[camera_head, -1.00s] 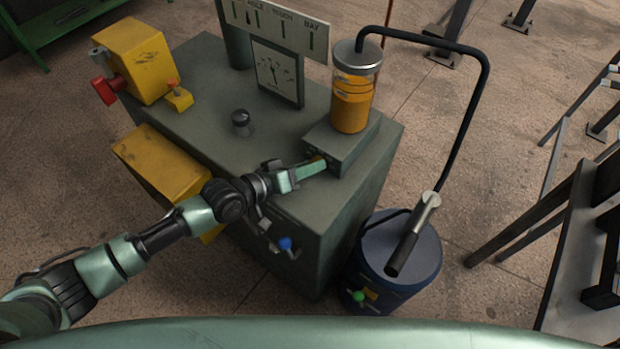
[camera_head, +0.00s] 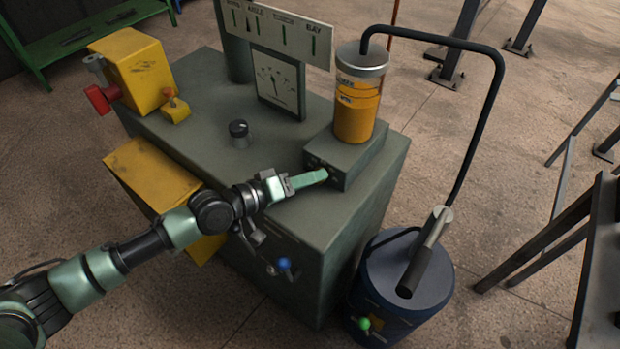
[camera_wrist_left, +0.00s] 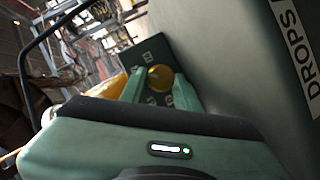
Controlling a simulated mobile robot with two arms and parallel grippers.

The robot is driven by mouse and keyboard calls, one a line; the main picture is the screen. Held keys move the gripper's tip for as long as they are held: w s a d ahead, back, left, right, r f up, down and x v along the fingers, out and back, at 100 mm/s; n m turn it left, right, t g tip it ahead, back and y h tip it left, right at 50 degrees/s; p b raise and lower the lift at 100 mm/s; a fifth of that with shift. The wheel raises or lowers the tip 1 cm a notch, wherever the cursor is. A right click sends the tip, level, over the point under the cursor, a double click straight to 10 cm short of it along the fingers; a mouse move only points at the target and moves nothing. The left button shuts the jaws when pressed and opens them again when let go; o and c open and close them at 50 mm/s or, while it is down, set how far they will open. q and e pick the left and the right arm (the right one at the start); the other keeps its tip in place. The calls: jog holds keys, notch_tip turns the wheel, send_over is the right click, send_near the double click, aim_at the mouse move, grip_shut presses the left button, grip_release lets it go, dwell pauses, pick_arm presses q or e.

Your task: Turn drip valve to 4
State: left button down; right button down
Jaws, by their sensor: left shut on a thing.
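The drip valve (camera_wrist_left: 160,77) is a round brass-coloured knob on a dark plate (camera_wrist_left: 150,52) with pale marks, seen in the left wrist view. My left gripper (camera_wrist_left: 160,90) has its two green fingers on either side of the knob and is shut on it. In the head view, my left gripper (camera_head: 323,176) reaches the front face of the grey-green valve block (camera_head: 345,152), and the knob is hidden there. A clear cylinder with amber liquid (camera_head: 356,112) stands on the block. The marks are too small to read surely, so I cannot tell the setting. My right gripper is not in view.
The cabinet top (camera_head: 200,95) carries a gauge (camera_head: 278,82), a black knob (camera_head: 239,133) and a yellow box (camera_head: 135,65) with a red handle. A blue bucket (camera_head: 400,280) with a lever and black hose stands at the right. A dark table edge (camera_head: 600,260) is farther right.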

pick_arm(q)
jog(key=c, duration=1.3)
grip_release()
jog(key=shift+w, duration=0.1)
jog(key=shift+a, duration=0.1)
jog(key=b+v, duration=0.1)
jog(key=v, duration=0.6)
jog(key=shift+b, duration=0.35)
jog(key=shift+s+a+r, duration=0.15)
jog(key=shift+s+a, duration=0.1)
jog(key=shift+a, duration=0.05)
